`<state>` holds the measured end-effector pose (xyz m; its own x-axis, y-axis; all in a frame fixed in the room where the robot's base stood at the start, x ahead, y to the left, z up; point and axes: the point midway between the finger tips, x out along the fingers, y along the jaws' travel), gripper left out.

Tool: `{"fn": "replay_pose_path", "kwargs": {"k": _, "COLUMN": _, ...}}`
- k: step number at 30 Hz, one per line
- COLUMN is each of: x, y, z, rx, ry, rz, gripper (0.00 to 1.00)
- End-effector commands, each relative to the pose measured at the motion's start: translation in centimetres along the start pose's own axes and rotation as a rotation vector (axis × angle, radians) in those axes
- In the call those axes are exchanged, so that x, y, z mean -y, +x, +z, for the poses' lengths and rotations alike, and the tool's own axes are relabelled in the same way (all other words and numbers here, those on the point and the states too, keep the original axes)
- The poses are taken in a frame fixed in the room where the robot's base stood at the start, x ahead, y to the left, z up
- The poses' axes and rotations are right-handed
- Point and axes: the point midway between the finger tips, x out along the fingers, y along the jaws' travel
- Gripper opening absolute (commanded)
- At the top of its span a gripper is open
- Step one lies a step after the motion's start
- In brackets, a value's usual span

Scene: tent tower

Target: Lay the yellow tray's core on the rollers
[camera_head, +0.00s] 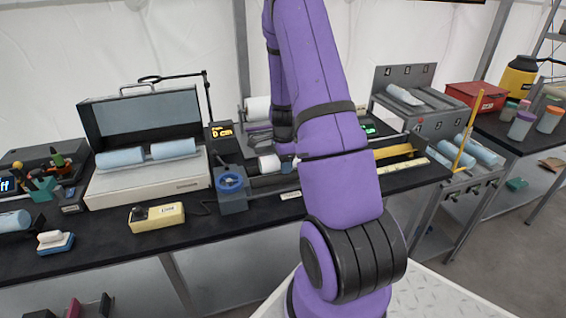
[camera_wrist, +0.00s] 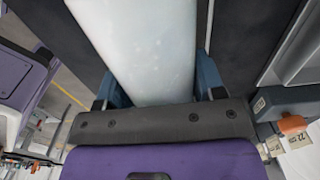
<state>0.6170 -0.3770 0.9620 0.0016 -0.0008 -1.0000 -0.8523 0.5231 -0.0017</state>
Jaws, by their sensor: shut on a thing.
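My gripper (camera_wrist: 160,82) is shut on a pale white core (camera_wrist: 145,40), with a blue finger on each side of it in the wrist view. In the head view my gripper (camera_head: 288,162) is mostly hidden behind my purple arm, and a white end of the core (camera_head: 268,163) shows to its left. Dark rollers (camera_head: 268,181) lie beside a blue handwheel unit (camera_head: 231,185), just in front of and below the core. Whether the core touches them cannot be told. A long yellow tray (camera_head: 396,152) shows to the right of my arm and looks empty where visible.
An open case with blue rolls (camera_head: 150,185) stands at left, with a yellow box (camera_head: 157,217) in front. A grey numbered rack (camera_head: 405,85) stands behind right, and a stand with blue cores (camera_head: 478,150) at right. My arm hides the bench middle.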

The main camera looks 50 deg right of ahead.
Motion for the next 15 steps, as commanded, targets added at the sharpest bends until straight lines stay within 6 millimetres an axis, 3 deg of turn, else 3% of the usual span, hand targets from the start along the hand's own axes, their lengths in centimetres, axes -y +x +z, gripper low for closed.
{"fn": "replay_pose_path", "kwargs": {"k": 8, "x": 0.03, "y": 0.04, "z": -0.01, "rx": 0.0, "ry": 0.0, "rz": -0.001, "gripper": 0.14}}
{"fn": "replay_pose_path", "kwargs": {"k": 9, "x": 0.03, "y": 0.05, "z": 0.0, "rx": 0.0, "ry": 0.0, "rz": -0.001, "gripper": 0.67}}
{"fn": "replay_pose_path", "kwargs": {"k": 12, "x": 0.02, "y": 0.05, "z": 0.0, "rx": 0.0, "ry": 0.0, "rz": -0.001, "gripper": 0.9}}
{"fn": "replay_pose_path", "kwargs": {"k": 15, "x": 0.02, "y": 0.05, "z": 0.0, "rx": 0.0, "ry": 0.0, "rz": -0.001, "gripper": 0.92}}
